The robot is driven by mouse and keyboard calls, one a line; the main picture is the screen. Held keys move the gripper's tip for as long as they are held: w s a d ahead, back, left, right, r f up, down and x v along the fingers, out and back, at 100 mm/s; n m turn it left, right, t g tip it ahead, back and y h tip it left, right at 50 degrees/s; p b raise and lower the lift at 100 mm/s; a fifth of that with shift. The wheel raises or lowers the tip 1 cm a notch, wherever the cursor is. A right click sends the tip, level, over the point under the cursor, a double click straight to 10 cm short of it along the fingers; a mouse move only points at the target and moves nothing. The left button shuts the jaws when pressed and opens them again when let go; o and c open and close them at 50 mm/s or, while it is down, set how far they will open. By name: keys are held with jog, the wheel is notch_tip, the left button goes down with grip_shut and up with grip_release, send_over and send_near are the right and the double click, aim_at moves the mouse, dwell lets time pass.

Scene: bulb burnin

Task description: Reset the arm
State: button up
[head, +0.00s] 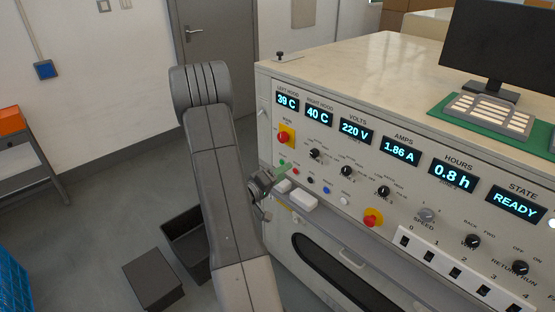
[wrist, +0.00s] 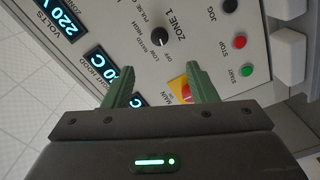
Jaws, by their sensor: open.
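My gripper (wrist: 160,88) shows in the wrist view with its two green fingers apart and nothing between them. It faces the control panel (wrist: 200,25), near the Zone 1 knob (wrist: 161,35) and the main switch (wrist: 180,90), which one finger partly covers. In the head view my arm reaches down the left side of the panel. My gripper (head: 284,166) is small there and partly hidden by the arm, beside the panel's left part. I cannot tell whether it touches the panel.
The bench (head: 345,55) carries a monitor (head: 497,45) and a keyboard on a green mat (head: 450,112). Displays read 220 V, 1.86 A, 0.8 h and READY. A red knob (head: 373,218) sits lower on the panel.

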aim_at(313, 155)
jog(key=p+x, duration=0.2)
jog(key=x, duration=1.2)
jog(key=shift+s+a, duration=0.1)
